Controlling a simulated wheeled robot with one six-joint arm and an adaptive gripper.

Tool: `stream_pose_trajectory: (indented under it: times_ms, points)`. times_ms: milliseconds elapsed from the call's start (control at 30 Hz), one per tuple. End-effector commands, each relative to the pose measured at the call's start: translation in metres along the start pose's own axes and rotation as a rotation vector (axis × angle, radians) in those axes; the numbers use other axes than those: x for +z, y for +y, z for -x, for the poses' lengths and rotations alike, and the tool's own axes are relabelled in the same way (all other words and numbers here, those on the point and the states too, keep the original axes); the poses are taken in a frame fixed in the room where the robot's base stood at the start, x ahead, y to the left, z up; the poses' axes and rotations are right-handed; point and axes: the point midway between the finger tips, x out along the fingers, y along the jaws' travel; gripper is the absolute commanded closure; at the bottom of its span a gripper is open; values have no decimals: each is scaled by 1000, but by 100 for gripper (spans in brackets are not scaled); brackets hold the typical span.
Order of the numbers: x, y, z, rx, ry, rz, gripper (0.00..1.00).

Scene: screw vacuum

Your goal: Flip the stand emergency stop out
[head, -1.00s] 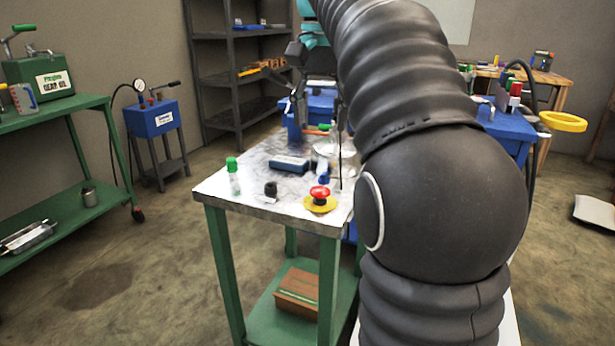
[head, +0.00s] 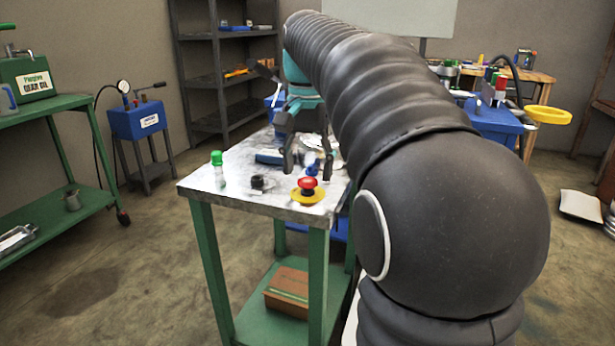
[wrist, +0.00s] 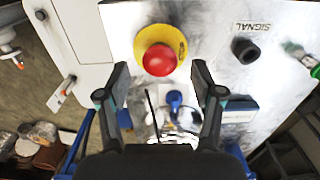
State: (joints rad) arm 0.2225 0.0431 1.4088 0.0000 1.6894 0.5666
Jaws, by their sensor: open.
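The emergency stop, a red mushroom button (head: 307,184) on a yellow round base (head: 308,196), sits near the front right corner of the metal-topped stand (head: 240,199). In the wrist view the red button (wrist: 159,60) and yellow base (wrist: 176,38) lie just beyond my fingertips, near the middle. My gripper (head: 306,163) is open and empty, pointing down above and slightly behind the button. In the wrist view my gripper (wrist: 160,76) has its two fingers spread either side of the button's line, apart from it. Whether the button is pressed or raised cannot be told.
A black knob (head: 257,182) with a SIGNAL label (wrist: 250,27) and a green-topped clear piece (head: 217,170) stand left of the button. A blue-handled part (wrist: 174,98) and a blue block (head: 270,157) lie behind.

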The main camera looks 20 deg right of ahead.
Motion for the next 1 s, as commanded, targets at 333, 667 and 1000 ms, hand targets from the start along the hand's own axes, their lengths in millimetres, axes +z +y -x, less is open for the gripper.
stream_pose_trajectory:
  times_ms: [333,667,1000]
  points:
    - [0,0,-14,0,0,0,33]
    - [0,0,-14,0,0,0,78]
    - [0,0,-9,1,-1,0,100]
